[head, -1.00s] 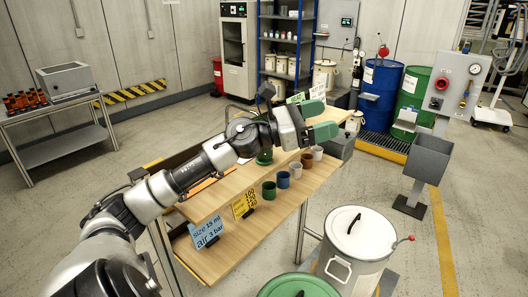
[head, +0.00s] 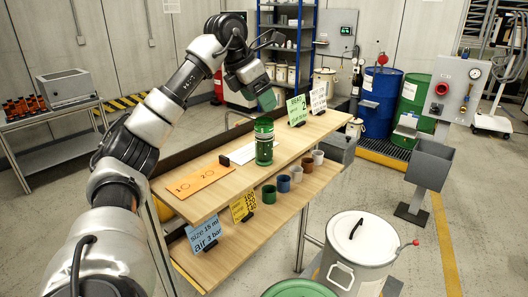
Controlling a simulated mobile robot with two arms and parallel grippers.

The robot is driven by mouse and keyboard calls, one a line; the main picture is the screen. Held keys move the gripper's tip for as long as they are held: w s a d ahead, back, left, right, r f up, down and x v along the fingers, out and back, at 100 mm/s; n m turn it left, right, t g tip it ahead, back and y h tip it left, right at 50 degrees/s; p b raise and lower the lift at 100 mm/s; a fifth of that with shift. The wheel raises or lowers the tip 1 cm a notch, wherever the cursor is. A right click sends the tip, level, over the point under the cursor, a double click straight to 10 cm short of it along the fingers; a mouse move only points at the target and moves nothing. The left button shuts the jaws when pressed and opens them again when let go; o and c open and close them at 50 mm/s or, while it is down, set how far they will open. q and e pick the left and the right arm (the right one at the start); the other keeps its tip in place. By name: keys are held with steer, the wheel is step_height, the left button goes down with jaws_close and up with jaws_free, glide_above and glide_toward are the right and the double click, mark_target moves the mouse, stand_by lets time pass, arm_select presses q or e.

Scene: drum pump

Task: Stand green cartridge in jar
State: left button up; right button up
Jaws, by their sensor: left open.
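A green, glassy-looking upright object (head: 264,148) stands on the upper board of the wooden table. Its darker upper part and lighter lower part look like a green cartridge standing in a jar, but I cannot clearly separate the two at this size. My left gripper (head: 267,101), with green fingers, points down just above and slightly behind its top. The left gripper is open, with nothing visible held in it. A small gap seems to show between the fingers and the object. My right gripper is not in view.
An orange board (head: 201,181) and a white sheet lie on the upper board (head: 216,206). Small green, blue, brown and white cups (head: 283,184) line the lower shelf. Sign cards stand along both levels. A lidded white pot (head: 357,240) stands at front right.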

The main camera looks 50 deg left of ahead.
mark_target(264, 128)
arm_select(q)
steer(key=shift+n+g+y, duration=0.3)
steer(key=shift+n+y, duration=0.1)
steer(key=shift+n, duration=0.2)
steer(key=x, duration=0.3)
steer(key=p+x, duration=0.1)
steer(key=x, duration=0.2)
steer(key=s+a+p+x, duration=0.1)
steer(key=x, duration=0.2)
steer(key=shift+a+f, duration=0.15)
steer(key=shift+f, duration=0.15)
steer(key=shift+w+f, duration=0.15)
steer(key=shift+f, duration=0.1)
steer(key=shift+r, duration=0.1)
steer(key=c, duration=1.4)
steer(key=shift+c, duration=0.2)
